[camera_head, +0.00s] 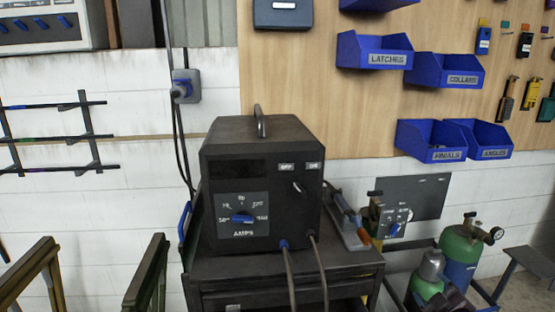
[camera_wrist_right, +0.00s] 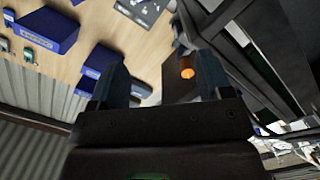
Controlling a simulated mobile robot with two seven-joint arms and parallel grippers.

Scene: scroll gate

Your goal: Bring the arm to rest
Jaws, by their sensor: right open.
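My right gripper (camera_wrist_right: 160,68) shows in the right wrist view. Its two dark fingers stand wide apart and nothing is held between them. An orange cylinder (camera_wrist_right: 187,72) shows beside the right-hand finger; I cannot tell how far beyond it lies. I cannot make out either gripper in the head view. My left gripper is in neither view.
A black welder (camera_head: 262,190) stands on a dark cart (camera_head: 230,272). Blue bins (camera_head: 375,50) hang on the wooden board (camera_head: 290,100). Blue bins (camera_wrist_right: 48,28) also show in the wrist view.

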